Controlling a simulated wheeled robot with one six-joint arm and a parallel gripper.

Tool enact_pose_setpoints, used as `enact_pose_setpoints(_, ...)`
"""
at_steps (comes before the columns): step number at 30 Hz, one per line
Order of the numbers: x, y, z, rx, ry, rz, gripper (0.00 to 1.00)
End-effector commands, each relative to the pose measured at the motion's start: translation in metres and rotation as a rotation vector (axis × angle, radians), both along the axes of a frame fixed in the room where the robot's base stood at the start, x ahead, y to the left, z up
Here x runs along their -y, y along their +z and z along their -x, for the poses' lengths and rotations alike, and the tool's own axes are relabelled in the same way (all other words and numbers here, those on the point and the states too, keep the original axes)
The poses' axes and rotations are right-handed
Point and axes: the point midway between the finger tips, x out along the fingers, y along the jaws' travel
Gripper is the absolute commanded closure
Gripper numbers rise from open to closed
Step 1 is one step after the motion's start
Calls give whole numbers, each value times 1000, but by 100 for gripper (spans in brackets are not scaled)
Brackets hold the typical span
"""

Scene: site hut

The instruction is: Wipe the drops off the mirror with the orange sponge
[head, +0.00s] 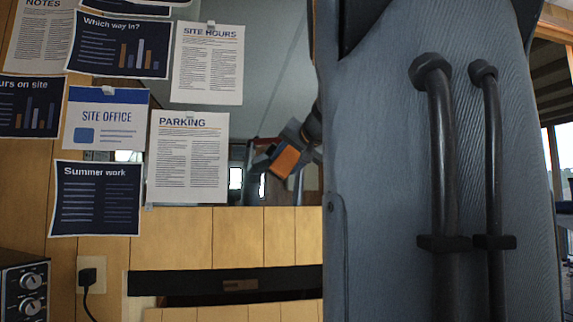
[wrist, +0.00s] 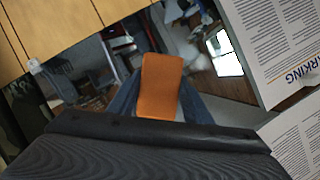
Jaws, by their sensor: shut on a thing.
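The mirror (head: 275,65) is a large grey reflecting pane on the wood wall, partly covered by my arm at right in the head view. In the wrist view the mirror (wrist: 200,75) shows a cluttered reflection of the room. My gripper (head: 291,152) is shut on the orange sponge (head: 285,162), in front of the lower part of the mirror, right of the PARKING sheet. The sponge (wrist: 161,85) sticks out between the grey-blue fingers in the wrist view. I cannot tell whether it touches the glass. I cannot make out any drops in either view.
Several sheets are taped over the mirror's left side and the wall, including the PARKING sheet (head: 188,157) and the SITE HOURS sheet (head: 207,63). Wood panelling (head: 235,235) lies below the mirror. A socket with a plug (head: 90,277) and a black appliance with knobs (head: 25,290) are at lower left.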

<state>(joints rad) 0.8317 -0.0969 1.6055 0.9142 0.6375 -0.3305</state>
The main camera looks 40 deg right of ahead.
Motion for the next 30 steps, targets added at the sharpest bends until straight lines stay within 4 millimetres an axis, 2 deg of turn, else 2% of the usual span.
enact_pose_setpoints(12,-19,0,33,0,-3,2,73)
enact_pose_setpoints(30,-26,0,43,1,-2,2,73)
